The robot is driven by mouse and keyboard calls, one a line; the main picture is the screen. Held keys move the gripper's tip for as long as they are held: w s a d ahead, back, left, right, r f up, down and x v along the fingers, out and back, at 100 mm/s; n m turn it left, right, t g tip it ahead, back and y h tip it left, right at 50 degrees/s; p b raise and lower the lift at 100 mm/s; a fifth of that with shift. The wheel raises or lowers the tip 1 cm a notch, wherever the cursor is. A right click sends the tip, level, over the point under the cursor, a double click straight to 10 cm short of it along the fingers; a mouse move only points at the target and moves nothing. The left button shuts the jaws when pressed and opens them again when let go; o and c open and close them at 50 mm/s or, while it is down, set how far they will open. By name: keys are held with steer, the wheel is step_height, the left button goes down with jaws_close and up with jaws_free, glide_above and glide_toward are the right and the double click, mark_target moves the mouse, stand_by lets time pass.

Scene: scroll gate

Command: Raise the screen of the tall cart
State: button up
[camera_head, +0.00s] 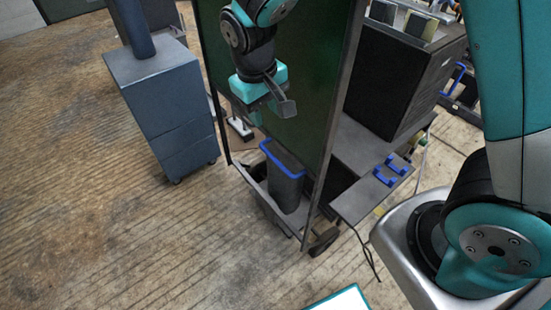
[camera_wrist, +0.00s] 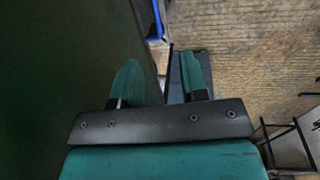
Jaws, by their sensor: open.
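The tall cart has a dark green screen (camera_head: 307,110) in a thin upright metal frame, standing at the middle of the head view. The screen (camera_wrist: 55,70) also fills the left of the wrist view. My gripper (camera_head: 282,100) is open and empty in front of the screen, around its mid height. In the wrist view, my gripper's two teal fingers (camera_wrist: 160,72) are apart with nothing between them. A blue bar (camera_head: 283,160) curves around the top of a dark grey bin (camera_head: 287,188) low on the cart. My arm hides part of the screen's upper area.
A blue-grey drawer cabinet (camera_head: 165,105) stands left of the cart. At right, a low cart (camera_head: 355,140) carries a big black box (camera_head: 388,85) and small blue handles (camera_head: 384,175). A cable hangs to the floor there. The wooden floor (camera_head: 90,210) is clear at front left.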

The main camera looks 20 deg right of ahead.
mark_target(277, 160)
steer(key=shift+h, duration=0.3)
steer(key=d+f, duration=0.1)
steer(key=f, duration=0.5)
steer(key=w+d+f+p, duration=0.1)
steer(key=f, duration=0.5)
steer(key=w+d+f, duration=0.1)
steer(key=f, duration=0.6)
steer(key=shift+d+p, duration=0.2)
steer(key=shift+p, duration=0.15)
steer(key=shift+c, duration=0.5)
jaws_close()
